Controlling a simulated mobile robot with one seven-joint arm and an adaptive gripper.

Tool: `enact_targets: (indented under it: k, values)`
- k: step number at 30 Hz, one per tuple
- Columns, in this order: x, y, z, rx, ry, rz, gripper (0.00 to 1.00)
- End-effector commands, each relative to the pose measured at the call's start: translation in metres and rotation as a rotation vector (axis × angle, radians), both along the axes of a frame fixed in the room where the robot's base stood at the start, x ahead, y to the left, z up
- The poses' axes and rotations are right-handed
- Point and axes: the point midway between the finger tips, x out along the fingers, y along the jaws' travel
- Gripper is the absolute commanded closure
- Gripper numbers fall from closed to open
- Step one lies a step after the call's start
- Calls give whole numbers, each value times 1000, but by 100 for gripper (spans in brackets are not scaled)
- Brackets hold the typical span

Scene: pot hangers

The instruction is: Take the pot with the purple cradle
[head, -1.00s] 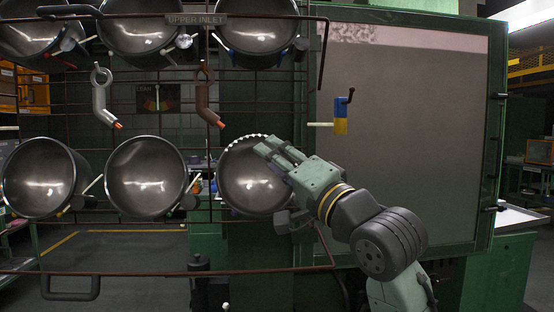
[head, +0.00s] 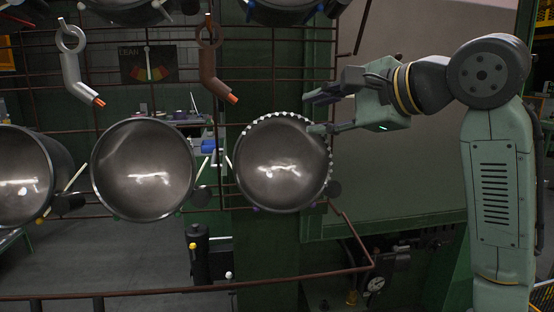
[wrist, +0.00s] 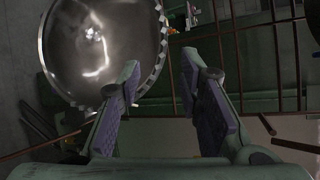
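A dark metal pot (head: 280,165) with a pale notched rim hangs at the right of the lower row. Small purple-blue tips (head: 257,209) show under it, seemingly its cradle. My gripper (head: 316,113) is open and empty at the pot's upper right rim, pointing left. In the wrist view the pot (wrist: 95,45) fills the upper left. Its toothed rim passes behind the tip of the left finger and lies ahead of the gap between my fingers (wrist: 160,68). I cannot tell whether a finger touches the rim.
More pots hang on the rack, including a middle pot (head: 143,170) and a left pot (head: 25,175). A grey hook (head: 78,65) and a brown hook (head: 212,62) hang above. A rusty bar (head: 180,290) crosses low in front. A large panel (head: 420,190) stands behind my arm.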

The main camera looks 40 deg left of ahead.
Motion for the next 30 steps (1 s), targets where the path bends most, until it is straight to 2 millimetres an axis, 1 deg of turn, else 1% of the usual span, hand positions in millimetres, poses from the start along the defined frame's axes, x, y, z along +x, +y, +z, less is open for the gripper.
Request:
enact_targets:
  k: [1,3,6,11,16,20,24,30]
  values:
    - [1,9,-1,-2,1,3,68]
    - [3,19,-4,-1,1,2,68]
    - [5,32,-9,-1,1,2,68]
    - [6,42,-11,-1,-1,2,68]
    - [8,66,-13,-1,-1,2,68]
    - [11,82,-21,-1,0,2,68]
    - [12,89,-24,2,-2,1,68]
    - [12,89,-25,2,-3,1,68]
